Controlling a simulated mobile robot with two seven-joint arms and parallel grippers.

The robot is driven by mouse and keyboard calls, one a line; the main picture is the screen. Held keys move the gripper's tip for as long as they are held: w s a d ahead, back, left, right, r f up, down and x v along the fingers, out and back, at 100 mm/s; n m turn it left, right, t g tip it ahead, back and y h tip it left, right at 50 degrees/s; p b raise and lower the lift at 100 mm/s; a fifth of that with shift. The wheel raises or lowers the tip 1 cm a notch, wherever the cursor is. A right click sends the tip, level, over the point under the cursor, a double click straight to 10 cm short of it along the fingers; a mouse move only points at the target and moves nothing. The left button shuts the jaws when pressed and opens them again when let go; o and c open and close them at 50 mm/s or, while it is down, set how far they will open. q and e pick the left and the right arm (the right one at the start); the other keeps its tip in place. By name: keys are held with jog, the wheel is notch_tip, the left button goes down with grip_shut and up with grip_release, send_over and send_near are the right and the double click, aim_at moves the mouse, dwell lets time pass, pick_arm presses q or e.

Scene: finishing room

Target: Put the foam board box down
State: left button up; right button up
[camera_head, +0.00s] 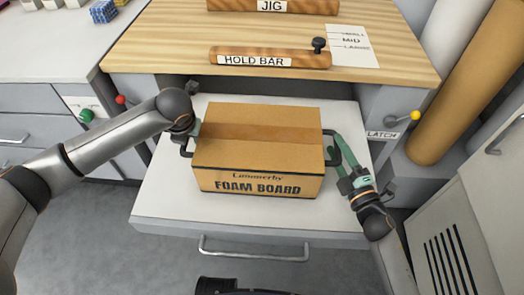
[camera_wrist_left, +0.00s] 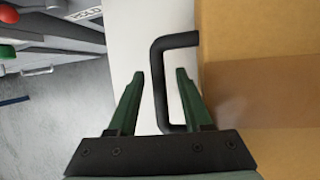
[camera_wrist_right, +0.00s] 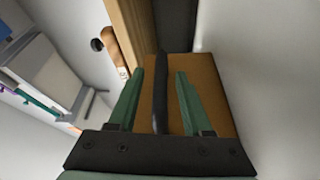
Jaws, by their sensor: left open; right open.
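The foam board box (camera_head: 258,155) is a brown carton with a tape strip and black side handles. It sits upright on the white pull-out shelf (camera_head: 165,190) in the head view. My left gripper (camera_head: 192,135) is at the box's left side. In the left wrist view its open fingers (camera_wrist_left: 157,85) stand on either side of the black left handle (camera_wrist_left: 160,85). My right gripper (camera_head: 340,165) is at the right side. In the right wrist view its open fingers (camera_wrist_right: 160,85) stand on either side of the right handle (camera_wrist_right: 160,100).
A wooden worktop (camera_head: 150,50) with the hold bar (camera_head: 270,58) and a card (camera_head: 350,45) lies behind the shelf. The shelf front has a metal handle (camera_head: 254,255). Bare shelf surrounds the box.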

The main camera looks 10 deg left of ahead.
pick_arm(q)
jog(key=v, duration=1.2)
pick_arm(e)
jog(key=v, duration=1.2)
jog(key=shift+r, duration=0.1)
pick_arm(q)
jog(key=shift+f, duration=0.1)
pick_arm(e)
jog(key=shift+s, duration=0.1)
